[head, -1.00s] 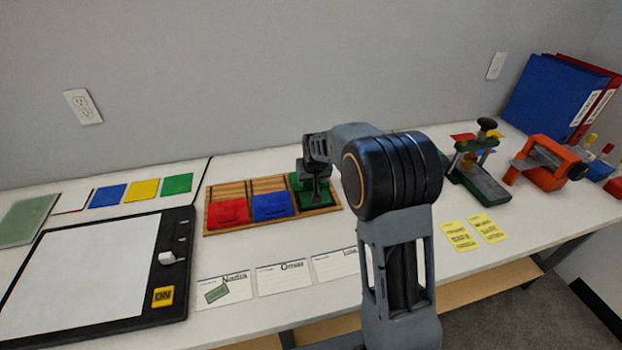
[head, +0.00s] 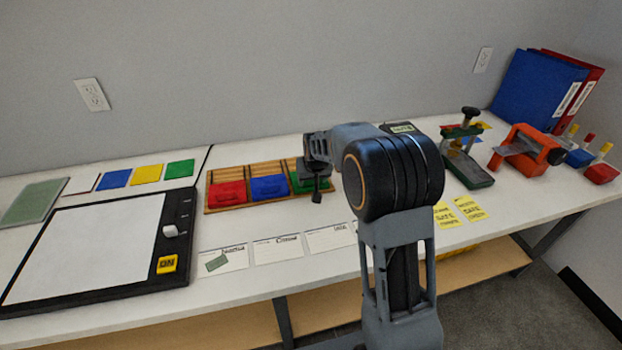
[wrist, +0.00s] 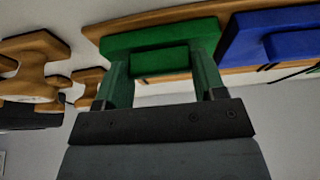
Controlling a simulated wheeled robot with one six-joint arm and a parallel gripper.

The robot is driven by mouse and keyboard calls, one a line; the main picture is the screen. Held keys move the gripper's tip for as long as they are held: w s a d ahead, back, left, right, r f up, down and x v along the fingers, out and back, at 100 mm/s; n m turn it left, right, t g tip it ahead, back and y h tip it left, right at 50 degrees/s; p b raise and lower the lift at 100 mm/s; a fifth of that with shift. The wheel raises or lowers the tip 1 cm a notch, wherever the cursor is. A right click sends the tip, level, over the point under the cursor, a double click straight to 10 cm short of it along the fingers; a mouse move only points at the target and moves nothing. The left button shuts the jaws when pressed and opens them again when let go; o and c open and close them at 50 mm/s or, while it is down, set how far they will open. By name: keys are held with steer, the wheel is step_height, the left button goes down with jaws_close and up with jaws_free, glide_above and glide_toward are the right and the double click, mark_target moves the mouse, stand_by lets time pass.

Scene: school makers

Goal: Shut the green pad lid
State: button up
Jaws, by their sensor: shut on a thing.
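The green pad lid (head: 302,186) is at the right end of the wooden tray (head: 228,208), partly hidden by my gripper (head: 317,199). It appears to lie down, about level with the blue lid (head: 268,186) and the red lid (head: 227,192). In the wrist view the green lid (wrist: 160,36) spans the top middle, with the blue lid (wrist: 277,38) to its right. My gripper (wrist: 160,82) has its fingers on either side of the green lid's tab (wrist: 160,60) and is shut on it. The pad under the lid is hidden.
Name cards (head: 277,248) lie in front of the tray. A black-framed board (head: 85,250) is at left. A green clamp-like tool (head: 466,165) and an orange one (head: 527,150) stand at right. Brown wooden pieces (wrist: 35,62) show in the wrist view. The table's front edge is close.

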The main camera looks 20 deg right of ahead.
steer(key=o, duration=1.1)
steer(key=shift+s+d, duration=0.15)
steer(key=shift+s, duration=0.1)
steer(key=shift+o, duration=0.9)
steer(key=shift+w+a, duration=0.1)
steer(key=shift+a, duration=0.1)
steer(key=v, duration=1.3)
steer(key=shift+r+p, duration=0.35)
steer(key=shift+p, duration=0.05)
steer(key=s+r+p, duration=0.2)
steer(key=s+p, duration=0.2)
steer(key=s, duration=0.7)
steer(key=s+r+g+p, duration=0.1)
steer(key=s+p, duration=0.3)
steer(key=s, duration=0.8)
steer(key=shift+s+a+r, duration=0.15)
steer(key=shift+r, duration=0.4)
